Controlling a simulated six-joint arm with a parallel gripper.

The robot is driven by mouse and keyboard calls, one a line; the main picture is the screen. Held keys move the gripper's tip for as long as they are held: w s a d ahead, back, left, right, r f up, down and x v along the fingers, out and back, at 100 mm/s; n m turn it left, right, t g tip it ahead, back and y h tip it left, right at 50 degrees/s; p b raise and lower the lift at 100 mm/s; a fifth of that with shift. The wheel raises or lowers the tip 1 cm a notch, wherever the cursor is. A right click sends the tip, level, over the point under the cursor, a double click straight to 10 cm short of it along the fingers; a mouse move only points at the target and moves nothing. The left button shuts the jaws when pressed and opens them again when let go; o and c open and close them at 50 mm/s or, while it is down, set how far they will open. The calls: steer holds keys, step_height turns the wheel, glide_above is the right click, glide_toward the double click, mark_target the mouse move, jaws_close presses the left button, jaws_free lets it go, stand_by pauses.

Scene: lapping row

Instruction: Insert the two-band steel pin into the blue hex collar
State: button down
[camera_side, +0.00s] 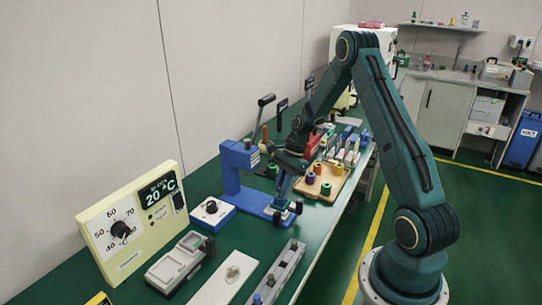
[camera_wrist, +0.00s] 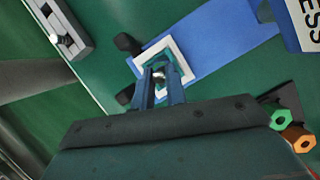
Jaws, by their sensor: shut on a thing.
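My gripper (camera_side: 281,203) is low over the base of the blue press (camera_side: 233,172) in the side view. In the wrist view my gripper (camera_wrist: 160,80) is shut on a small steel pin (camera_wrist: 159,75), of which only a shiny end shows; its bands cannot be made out. The fingers are over a white square frame (camera_wrist: 150,50) on the blue base. The blue hex collar cannot be clearly made out; the fingers cover part of the frame's inside. I cannot tell whether the pin touches anything below.
Green (camera_wrist: 285,121) and orange (camera_wrist: 298,139) hex pieces stand at the wrist view's right. Black knobs (camera_wrist: 127,44) flank the white frame. A wooden board (camera_side: 337,183) with coloured pieces stands behind my gripper. A control box (camera_side: 212,214) and a grey tray (camera_side: 181,262) are nearer the camera.

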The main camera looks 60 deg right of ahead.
steer(key=shift+f, duration=0.1)
steer(key=c, duration=1.3)
jaws_free()
steer(key=shift+c, duration=0.2)
steer(key=v, duration=1.3)
steer(key=shift+r, duration=0.4)
steer(key=shift+d, duration=0.1)
